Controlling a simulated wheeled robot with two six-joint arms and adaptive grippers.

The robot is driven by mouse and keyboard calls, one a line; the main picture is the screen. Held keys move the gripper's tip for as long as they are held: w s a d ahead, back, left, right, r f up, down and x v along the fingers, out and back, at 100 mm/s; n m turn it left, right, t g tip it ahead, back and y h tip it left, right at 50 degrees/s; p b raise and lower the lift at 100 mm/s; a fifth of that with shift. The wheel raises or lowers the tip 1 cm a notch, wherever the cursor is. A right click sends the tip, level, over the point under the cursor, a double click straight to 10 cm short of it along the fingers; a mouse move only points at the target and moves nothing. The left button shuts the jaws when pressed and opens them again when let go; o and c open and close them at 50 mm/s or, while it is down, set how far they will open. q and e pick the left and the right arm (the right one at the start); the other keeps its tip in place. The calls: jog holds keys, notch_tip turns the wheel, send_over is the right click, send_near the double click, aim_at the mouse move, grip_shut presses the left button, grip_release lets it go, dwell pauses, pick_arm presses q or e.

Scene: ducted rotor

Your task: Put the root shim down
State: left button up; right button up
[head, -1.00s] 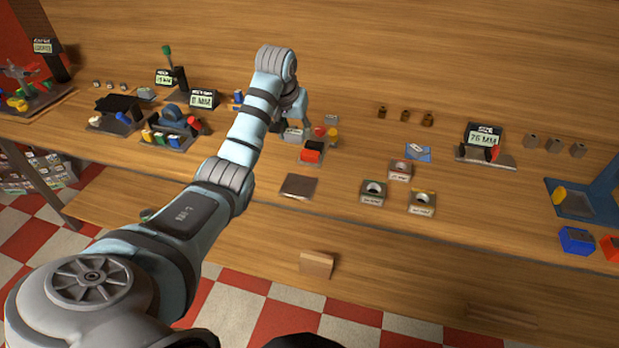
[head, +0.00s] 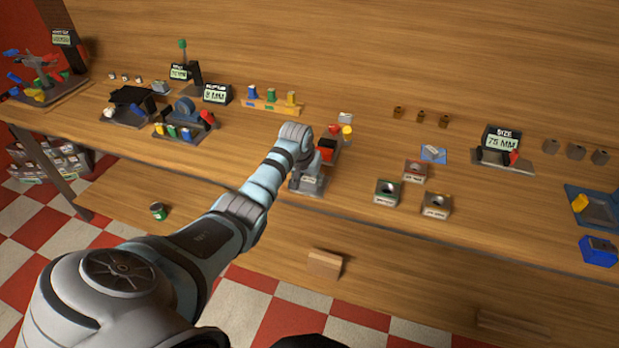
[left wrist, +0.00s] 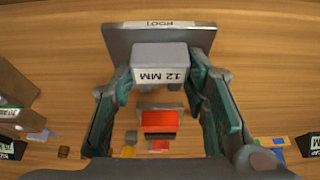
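The root shim is a grey block with a "12 MM" label (left wrist: 161,64) in the left wrist view. My left gripper (left wrist: 160,80) has its two teal-padded fingers on either side of it, apparently pressed against its sides. Behind the shim in that view lies a dark plate marked "ROOT" (left wrist: 115,35). In the head view my left gripper (head: 312,180) is low over the bench at the plate's place, and largely covers plate and shim. Whether the shim touches the plate I cannot tell. My right gripper is not in view.
A red block on a dark holder (head: 327,150) stands just behind my left gripper. Green-trimmed (head: 388,192), tan (head: 436,206) and red-trimmed (head: 415,171) labelled blocks stand to the right. A "75 MM" size display (head: 502,141) is farther right. The bench front has clear wood.

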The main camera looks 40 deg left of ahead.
pick_arm(q)
jog(key=o, duration=0.5)
jog(key=shift+d, duration=0.1)
jog(key=shift+c, duration=0.2)
jog(key=shift+r, duration=0.3)
jog(key=p+v, duration=0.3)
jog(key=v, duration=0.8)
jog(key=shift+r, duration=0.35)
jog(key=shift+s, duration=0.1)
